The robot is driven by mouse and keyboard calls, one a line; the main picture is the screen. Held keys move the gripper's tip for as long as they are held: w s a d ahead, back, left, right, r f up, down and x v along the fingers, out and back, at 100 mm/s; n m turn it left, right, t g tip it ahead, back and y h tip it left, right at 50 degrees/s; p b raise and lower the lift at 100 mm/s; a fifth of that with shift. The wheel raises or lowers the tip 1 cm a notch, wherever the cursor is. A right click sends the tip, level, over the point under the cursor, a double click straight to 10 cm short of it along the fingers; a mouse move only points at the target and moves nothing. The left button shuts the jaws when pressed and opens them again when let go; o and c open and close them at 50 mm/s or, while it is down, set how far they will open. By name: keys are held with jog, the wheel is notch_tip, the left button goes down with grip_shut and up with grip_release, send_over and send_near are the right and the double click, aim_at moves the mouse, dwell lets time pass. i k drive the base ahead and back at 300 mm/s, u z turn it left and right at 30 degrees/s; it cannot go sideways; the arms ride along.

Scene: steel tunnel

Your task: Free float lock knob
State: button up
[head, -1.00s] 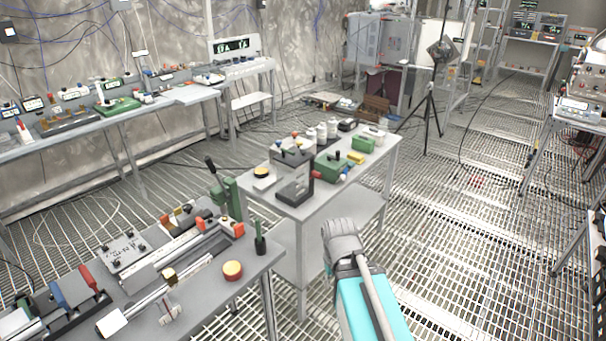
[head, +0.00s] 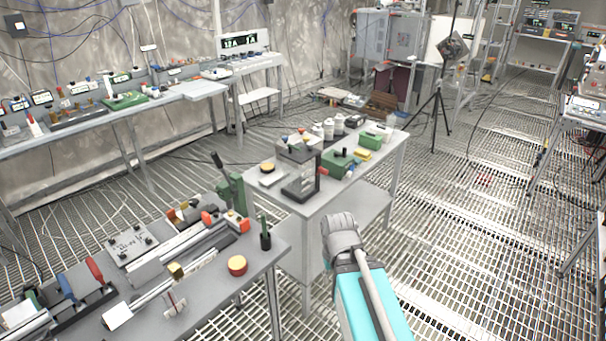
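I cannot pick out the float lock knob for certain. A black lever (head: 217,160) rises from a green holder (head: 232,190) at the back of that bench. Another round yellow-topped black knob (head: 267,168) is on the middle table (head: 345,190). My arm shows as a teal link with a grey joint, low in the head view, to the right of the near bench. My gripper's fingers do not show, and I see nothing held.
The near bench also carries a rail fixture (head: 190,255), a plate with black knobs (head: 130,243) and red and blue handles (head: 95,268). A dark stand (head: 300,170) and green boxes (head: 340,163) crowd the middle table. The grating floor (head: 470,240) to the right is open.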

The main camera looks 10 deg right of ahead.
aim_at(309, 145)
jog(key=k, duration=1.3)
jog(key=z, duration=0.45)
jog(key=i, duration=1.7)
jog(key=u, duration=0.6)
